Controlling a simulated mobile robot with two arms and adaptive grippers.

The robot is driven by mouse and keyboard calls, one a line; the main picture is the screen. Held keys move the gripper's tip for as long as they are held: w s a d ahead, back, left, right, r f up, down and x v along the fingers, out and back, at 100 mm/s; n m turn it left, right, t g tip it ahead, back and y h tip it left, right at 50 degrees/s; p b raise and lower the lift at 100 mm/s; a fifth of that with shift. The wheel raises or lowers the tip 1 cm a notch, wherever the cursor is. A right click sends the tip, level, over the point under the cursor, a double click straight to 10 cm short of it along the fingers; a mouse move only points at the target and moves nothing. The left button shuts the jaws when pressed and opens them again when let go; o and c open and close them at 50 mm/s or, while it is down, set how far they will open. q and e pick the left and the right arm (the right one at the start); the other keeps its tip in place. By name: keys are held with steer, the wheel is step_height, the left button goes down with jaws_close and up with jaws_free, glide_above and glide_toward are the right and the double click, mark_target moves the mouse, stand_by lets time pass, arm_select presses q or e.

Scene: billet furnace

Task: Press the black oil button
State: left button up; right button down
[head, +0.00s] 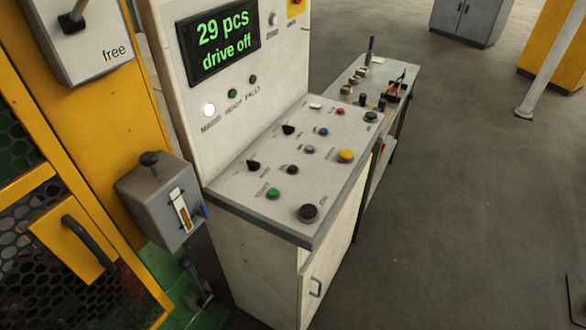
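Black buttons and knobs sit on the sloped top of a pale control console (228,182). A large round black button (308,212) is at its front corner, a small dark button (292,169) is near the middle, and another dark button (371,116) is at the far right. A grey box (150,196) left of the console has a black knob (149,158) on top and a gauge with amber fill (182,212). The small labels are too blurred to tell which is the oil button. Neither gripper is in view.
The console also carries green (272,193), yellow (345,156), blue (323,132) and red (337,111) buttons. Its display (220,43) reads "29 pcs drive off". A tool bench (350,75) stands behind. A yellow mesh guard (50,230) is at left. Floor at right is mostly clear.

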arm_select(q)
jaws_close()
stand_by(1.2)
